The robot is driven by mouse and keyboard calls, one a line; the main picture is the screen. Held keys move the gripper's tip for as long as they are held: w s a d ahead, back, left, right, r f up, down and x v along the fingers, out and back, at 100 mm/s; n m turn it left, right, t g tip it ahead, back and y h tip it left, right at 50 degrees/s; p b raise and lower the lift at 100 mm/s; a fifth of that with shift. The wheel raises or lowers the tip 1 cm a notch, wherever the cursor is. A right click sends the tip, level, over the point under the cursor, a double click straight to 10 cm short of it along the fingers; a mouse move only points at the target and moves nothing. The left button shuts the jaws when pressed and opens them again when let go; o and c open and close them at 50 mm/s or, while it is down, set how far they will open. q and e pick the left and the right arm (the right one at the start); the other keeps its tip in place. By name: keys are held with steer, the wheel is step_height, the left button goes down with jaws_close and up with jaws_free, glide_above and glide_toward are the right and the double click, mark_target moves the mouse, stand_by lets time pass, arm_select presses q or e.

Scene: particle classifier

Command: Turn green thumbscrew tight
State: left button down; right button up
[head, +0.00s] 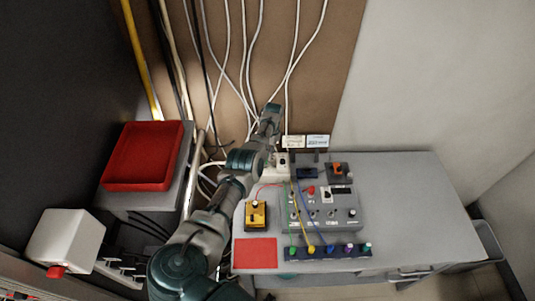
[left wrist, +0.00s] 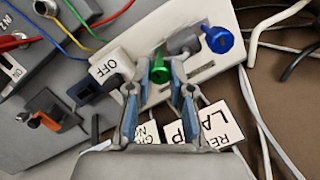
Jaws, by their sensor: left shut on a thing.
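The green thumbscrew (left wrist: 159,61) shows in the left wrist view on a pale plate (left wrist: 208,14). My left gripper (left wrist: 167,74) is shut on it, with the two fingertips close around it. The fingers hide part of the screw, so I cannot tell how tight it sits. A blue thumbscrew (left wrist: 219,40) stands to the right on the same plate. In the head view my left gripper (head: 271,110) reaches to the back wall above the grey table. The green thumbscrew cannot be made out there. My right gripper is not in view.
A grey control box (head: 350,222) with knobs and cables stands on the table (head: 420,190). A switch labelled OFF (left wrist: 106,67) and paper labels (left wrist: 212,126) lie close to the gripper. White cables (head: 245,60) hang behind. A red tray (head: 145,155) is at the left.

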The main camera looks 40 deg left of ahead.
arm_select(q)
steer(key=shift+a, duration=0.1)
steer(key=c, duration=1)
jaws_free()
step_height(320, 180, up, 10)
steer(key=shift+f, duration=0.1)
